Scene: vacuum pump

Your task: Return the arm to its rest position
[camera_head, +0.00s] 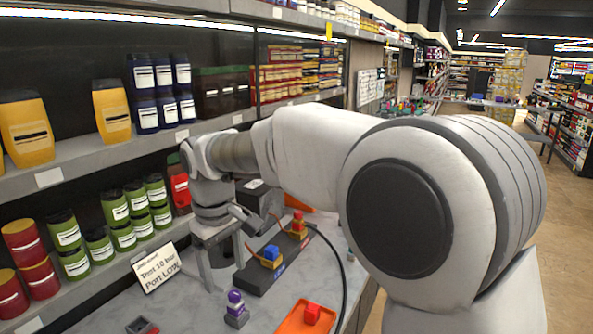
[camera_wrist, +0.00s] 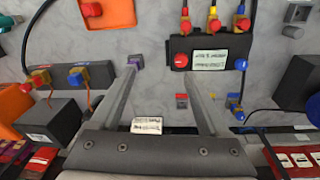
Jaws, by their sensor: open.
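My gripper (camera_head: 224,276) is above the grey counter in front of the shelves, with my arm reaching out from the right. In the wrist view my gripper (camera_wrist: 150,58) has its two fingers apart, with nothing held between them. A white sign (camera_head: 158,267) reading "Test 10 bar Port LOW" stands just left of my gripper in the head view.
A dark block (camera_head: 262,277) carries blue and red connectors. A purple-topped piece (camera_head: 235,309) and an orange tray (camera_head: 290,322) with a red block (camera_head: 312,313) are near the front. A black cable (camera_head: 343,285) crosses the counter. Stocked shelves (camera_head: 85,160) stand close behind.

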